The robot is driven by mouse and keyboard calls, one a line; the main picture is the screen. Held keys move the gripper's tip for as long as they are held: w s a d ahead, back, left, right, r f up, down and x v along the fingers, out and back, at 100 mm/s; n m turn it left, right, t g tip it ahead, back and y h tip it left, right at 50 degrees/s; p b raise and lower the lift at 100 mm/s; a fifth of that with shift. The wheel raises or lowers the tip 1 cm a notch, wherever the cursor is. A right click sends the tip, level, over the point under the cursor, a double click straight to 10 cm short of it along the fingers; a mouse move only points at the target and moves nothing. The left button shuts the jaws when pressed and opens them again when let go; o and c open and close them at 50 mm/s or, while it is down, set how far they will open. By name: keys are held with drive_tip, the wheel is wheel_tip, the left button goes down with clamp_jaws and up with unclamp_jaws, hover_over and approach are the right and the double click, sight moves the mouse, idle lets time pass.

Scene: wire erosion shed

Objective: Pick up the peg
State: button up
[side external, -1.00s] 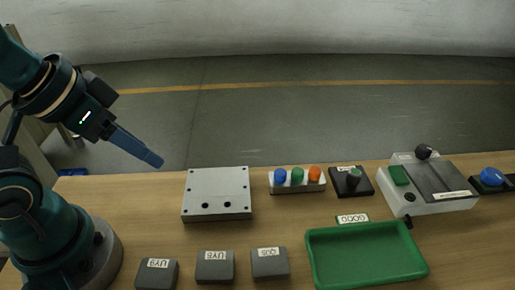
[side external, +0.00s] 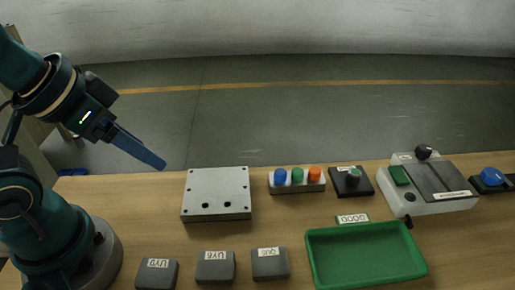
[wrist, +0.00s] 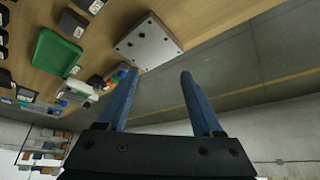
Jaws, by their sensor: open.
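I cannot pick out a separate peg in either view. A grey metal block (side external: 217,190) with two larger dark holes and small corner holes lies flat on the table; it also shows in the wrist view (wrist: 148,42). My gripper (side external: 157,163) has blue fingers and hangs in the air to the upper left of this block, pointing down to the right. In the wrist view my gripper (wrist: 158,76) is open, with nothing between the fingers.
Three dark labelled blocks (side external: 215,267) stand along the front. A green tray (side external: 366,280) is at front right. Bare table lies left of the metal block.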

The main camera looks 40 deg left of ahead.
drive_tip(key=w+d+r+m+t+h, duration=0.1)
drive_tip(key=w+d+r+m, duration=0.1)
drive_tip(key=w+r+m, duration=0.3)
drive_tip(key=m+g+h, duration=0.2)
drive_tip(key=m, duration=0.2)
hover_over(280, 172)
drive_tip(key=s+a, duration=0.2)
drive_tip(key=a, duration=0.1)
wheel_tip(280, 172, down, 8)
drive_tip(key=r, duration=0.1)
drive_tip(key=shift+g, duration=0.8)
drive_tip(key=x, duration=0.6)
drive_tip(key=s+x, duration=0.1)
drive_tip(key=x, duration=0.3)
drive_tip(key=shift+s+a+f, duration=0.15)
drive_tip(key=shift+f, duration=0.1)
drive_tip(key=shift+w+f, duration=0.2)
drive_tip(key=shift+f, duration=0.35)
clamp_jaws()
